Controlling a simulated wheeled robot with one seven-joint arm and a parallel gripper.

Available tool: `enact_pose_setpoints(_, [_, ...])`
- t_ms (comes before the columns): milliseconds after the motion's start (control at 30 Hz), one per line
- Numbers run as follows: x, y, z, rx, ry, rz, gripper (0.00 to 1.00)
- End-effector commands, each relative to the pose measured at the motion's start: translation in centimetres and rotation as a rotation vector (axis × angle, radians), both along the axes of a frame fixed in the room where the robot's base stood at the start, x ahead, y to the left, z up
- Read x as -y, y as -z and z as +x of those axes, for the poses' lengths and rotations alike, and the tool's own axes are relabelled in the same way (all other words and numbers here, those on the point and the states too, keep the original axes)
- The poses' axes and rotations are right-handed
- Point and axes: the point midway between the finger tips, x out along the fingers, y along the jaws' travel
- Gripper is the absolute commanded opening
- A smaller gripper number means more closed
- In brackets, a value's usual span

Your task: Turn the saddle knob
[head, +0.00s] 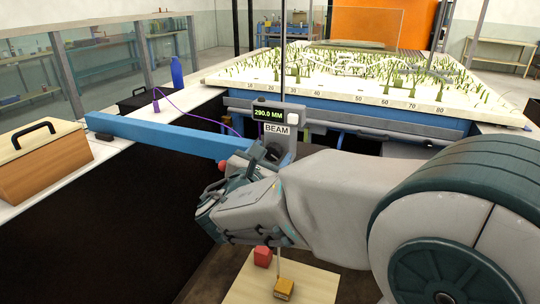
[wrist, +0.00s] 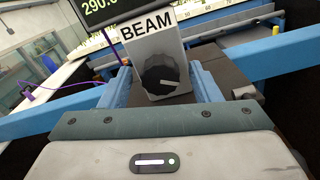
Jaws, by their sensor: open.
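The saddle (head: 281,140) is a grey housing on the blue beam (head: 160,136), with a BEAM label. The saddle knob (wrist: 160,80) is black and ridged, with a pale pointer mark towards the right and slightly down. It shows dark and partly hidden behind my gripper in the head view (head: 272,152). My gripper (head: 246,164) is open, close to the front of the saddle. The wrist view faces the knob nearly head-on; whether a finger touches it I cannot tell.
The display (head: 270,115) on the saddle reads 290.0 MM. A purple cable (head: 195,114) runs left from it. A wooden box (head: 42,165) stands on the left bench. A planted white bed (head: 350,78) lies behind.

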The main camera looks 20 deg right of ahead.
Motion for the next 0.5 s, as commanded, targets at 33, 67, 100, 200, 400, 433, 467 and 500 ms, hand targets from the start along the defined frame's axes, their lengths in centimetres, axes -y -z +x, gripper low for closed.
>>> enact_pose_setpoints(33, [0.00,0.00,0.00,0.000,0.000,0.000,0.57])
enact_pose_setpoints(67, [0.00,0.00,0.00,0.000,0.000,0.000,0.57])
enact_pose_setpoints(100, [-0.01,0.00,-0.01,0.000,0.000,0.000,0.57])
enact_pose_setpoints(200, [-0.01,0.00,-0.02,0.000,0.000,0.000,0.37])
enact_pose_setpoints(400, [-0.03,0.00,-0.02,0.000,0.000,0.000,0.12])
enact_pose_setpoints(433, [-0.03,0.01,-0.03,0.001,0.000,0.001,0.12])
enact_pose_setpoints(467, [-0.04,0.02,-0.02,0.001,0.000,0.002,0.12])
enact_pose_setpoints(500, [-0.03,0.05,-0.02,0.004,0.000,0.005,0.12])
